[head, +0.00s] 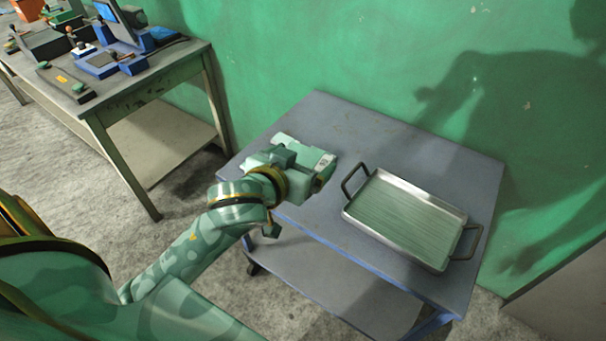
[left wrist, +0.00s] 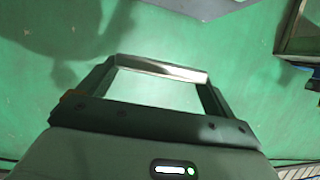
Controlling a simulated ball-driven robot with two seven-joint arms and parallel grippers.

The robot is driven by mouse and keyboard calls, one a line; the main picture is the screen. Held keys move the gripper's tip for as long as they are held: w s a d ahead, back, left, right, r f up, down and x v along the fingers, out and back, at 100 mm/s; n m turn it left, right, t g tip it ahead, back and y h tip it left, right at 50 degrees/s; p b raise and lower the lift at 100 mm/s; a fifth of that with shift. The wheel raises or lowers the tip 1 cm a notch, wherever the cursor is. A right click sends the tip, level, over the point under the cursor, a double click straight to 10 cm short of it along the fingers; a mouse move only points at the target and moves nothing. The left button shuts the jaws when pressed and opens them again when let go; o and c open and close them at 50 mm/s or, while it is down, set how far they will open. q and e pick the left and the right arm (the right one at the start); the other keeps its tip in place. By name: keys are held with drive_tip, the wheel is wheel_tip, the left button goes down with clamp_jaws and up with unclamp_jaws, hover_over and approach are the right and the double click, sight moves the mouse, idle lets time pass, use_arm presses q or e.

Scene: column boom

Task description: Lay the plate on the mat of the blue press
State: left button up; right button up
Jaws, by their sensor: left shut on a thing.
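My left gripper (head: 326,168) is above the grey cart, left of the metal tray. In the left wrist view the gripper (left wrist: 160,75) is shut on a thin, shiny metal piece (left wrist: 165,69), seen edge-on between the fingertips; I take it for the plate. Most of it is hidden, and in the head view I cannot make it out. The blue press (head: 100,65) stands on the workbench at the upper left, with a raised upright part (head: 115,22). Its mat is too small to tell clearly. My right gripper is not in view.
The metal tray (head: 437,266) with two dark handles lies on the grey cart (head: 330,120); its floor looks ridged and greenish. The workbench (head: 150,75) also holds an orange device (head: 28,9) and small control boxes. A gap of floor separates bench and cart. A green wall stands behind.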

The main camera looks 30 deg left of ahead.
use_arm(q)
drive_tip(key=a+f, duration=0.7)
drive_tip(key=a, duration=0.3)
drive_tip(key=a+f, duration=0.7)
drive_tip(key=a, duration=0.3)
drive_tip(key=shift+w+f+p, duration=0.35)
drive_tip(key=shift+f+p, duration=0.05)
drive_tip(key=shift+w, duration=0.1)
drive_tip(key=w+d+f+b, duration=0.1)
drive_tip(key=w+d+f, duration=0.1)
drive_tip(key=w+f, duration=0.1)
drive_tip(key=w+d+f+b, duration=0.2)
drive_tip(key=w+d+f, duration=0.1)
drive_tip(key=w+d+f+b, duration=0.2)
drive_tip(key=w+d+f, duration=0.1)
drive_tip(key=shift+w+d, duration=0.25)
drive_tip(key=shift+w, duration=0.15)
drive_tip(key=shift+w+d+f, duration=0.1)
drive_tip(key=shift+w+f, duration=0.05)
drive_tip(key=shift+f, duration=0.05)
drive_tip(key=f+b, duration=0.2)
drive_tip(key=f, duration=0.1)
drive_tip(key=shift+w+d+f, duration=0.2)
